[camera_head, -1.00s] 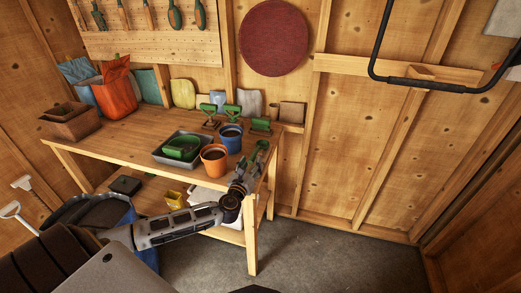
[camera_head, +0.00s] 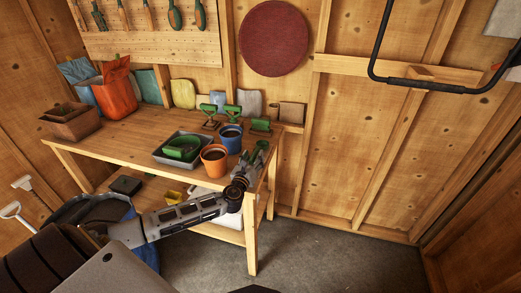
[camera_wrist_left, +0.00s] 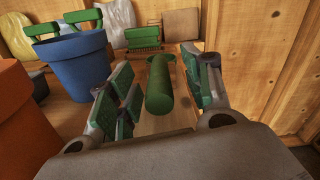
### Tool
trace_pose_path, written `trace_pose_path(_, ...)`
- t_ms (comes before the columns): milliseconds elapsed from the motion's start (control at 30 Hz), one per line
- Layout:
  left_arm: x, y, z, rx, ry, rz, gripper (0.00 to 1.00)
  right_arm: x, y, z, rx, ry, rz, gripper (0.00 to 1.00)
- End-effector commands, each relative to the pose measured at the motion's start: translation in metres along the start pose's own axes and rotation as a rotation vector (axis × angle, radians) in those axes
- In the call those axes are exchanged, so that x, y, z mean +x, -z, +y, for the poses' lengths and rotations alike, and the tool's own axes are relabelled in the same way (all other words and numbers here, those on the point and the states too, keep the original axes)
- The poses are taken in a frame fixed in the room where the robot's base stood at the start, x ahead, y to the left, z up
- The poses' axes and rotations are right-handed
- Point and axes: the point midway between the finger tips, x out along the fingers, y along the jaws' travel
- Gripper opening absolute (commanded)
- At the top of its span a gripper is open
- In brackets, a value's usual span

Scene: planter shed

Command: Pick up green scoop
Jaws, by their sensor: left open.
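A green scoop (camera_wrist_left: 159,88) lies on the wooden bench top near its right end, its rounded green handle pointing toward the left wrist camera. My left gripper (camera_wrist_left: 163,97) is open, with one green-padded finger on each side of the handle. A gap shows on both sides, so it does not grip the scoop. In the head view my left gripper (camera_head: 252,164) is at the bench's right front corner and partly covers the scoop. The scoop's far end is hard to make out. My right gripper is not in view.
An orange pot (camera_head: 214,160) and a blue pot (camera_head: 231,138) stand close left of the gripper. A grey tray (camera_head: 160,158) holds a green container. Green-handled brushes (camera_head: 261,125) stand behind. A wooden wall is close on the right.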

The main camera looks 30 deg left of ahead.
Motion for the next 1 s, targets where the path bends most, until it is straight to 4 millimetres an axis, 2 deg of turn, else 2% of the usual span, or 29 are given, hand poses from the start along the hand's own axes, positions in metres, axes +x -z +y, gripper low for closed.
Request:
trace_pose_path(267, 0.015, 0.001, 0.0, -0.001, -0.001, 0.001, 0.5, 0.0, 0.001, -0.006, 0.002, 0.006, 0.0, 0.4)
trace_pose_path(767, 0.015, 0.001, 0.0, 0.0, -0.001, 0.001, 0.5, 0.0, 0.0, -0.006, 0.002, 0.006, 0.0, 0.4)
trace_pose_path(1000, 0.015, 0.001, 0.0, 0.0, -0.001, 0.001, 0.2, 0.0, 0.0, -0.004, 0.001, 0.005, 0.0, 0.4)
